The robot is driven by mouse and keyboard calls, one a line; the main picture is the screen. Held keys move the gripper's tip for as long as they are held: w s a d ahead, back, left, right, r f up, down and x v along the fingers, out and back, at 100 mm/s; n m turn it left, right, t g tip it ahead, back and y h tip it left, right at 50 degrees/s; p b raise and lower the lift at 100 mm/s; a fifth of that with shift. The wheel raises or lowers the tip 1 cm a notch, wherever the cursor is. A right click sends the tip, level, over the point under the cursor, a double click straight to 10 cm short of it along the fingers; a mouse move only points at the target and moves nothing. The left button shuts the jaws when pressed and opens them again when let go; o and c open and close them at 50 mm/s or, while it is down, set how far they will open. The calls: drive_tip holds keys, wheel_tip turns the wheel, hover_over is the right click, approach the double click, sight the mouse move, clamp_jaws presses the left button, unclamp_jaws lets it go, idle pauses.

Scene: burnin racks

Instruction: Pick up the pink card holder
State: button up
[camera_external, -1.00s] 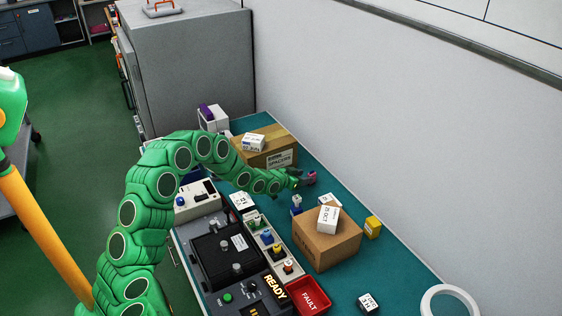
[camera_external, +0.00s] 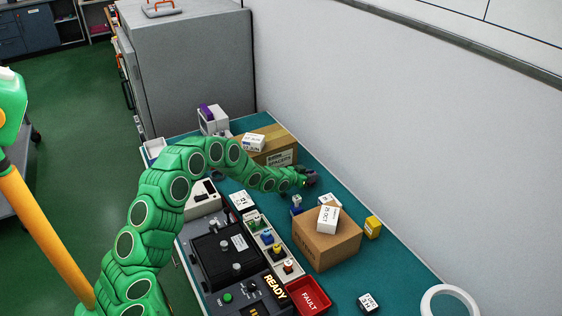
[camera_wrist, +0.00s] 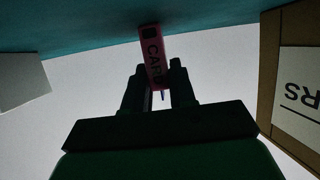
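In the external view my gripper (camera_external: 310,176) is low over the teal bench, right of the taped cardboard box. There it hides the card holder.
The taped cardboard box (camera_external: 280,158) stands just left of my gripper, with a small white box on top. A second cardboard box (camera_external: 325,248) stands nearer the camera. A small blue-and-white item (camera_external: 296,205) is close below the gripper. The wall bounds the right side.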

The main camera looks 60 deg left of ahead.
clamp_jaws()
drive_tip(key=shift+r, duration=0.15)
drive_tip(key=shift+r, duration=0.3)
wheel_tip(320, 180, up, 2)
drive_tip(key=shift+r, duration=0.1)
drive_tip(key=s+d+r, duration=0.2)
drive_tip(key=s+r, duration=0.3)
drive_tip(key=s, duration=0.1)
drive_tip(key=s+d+r, duration=0.2)
drive_tip(key=s+r, duration=0.2)
drive_tip(key=s, duration=0.3)
drive_tip(key=shift+d+r, duration=0.35)
drive_tip(key=shift+r, duration=0.05)
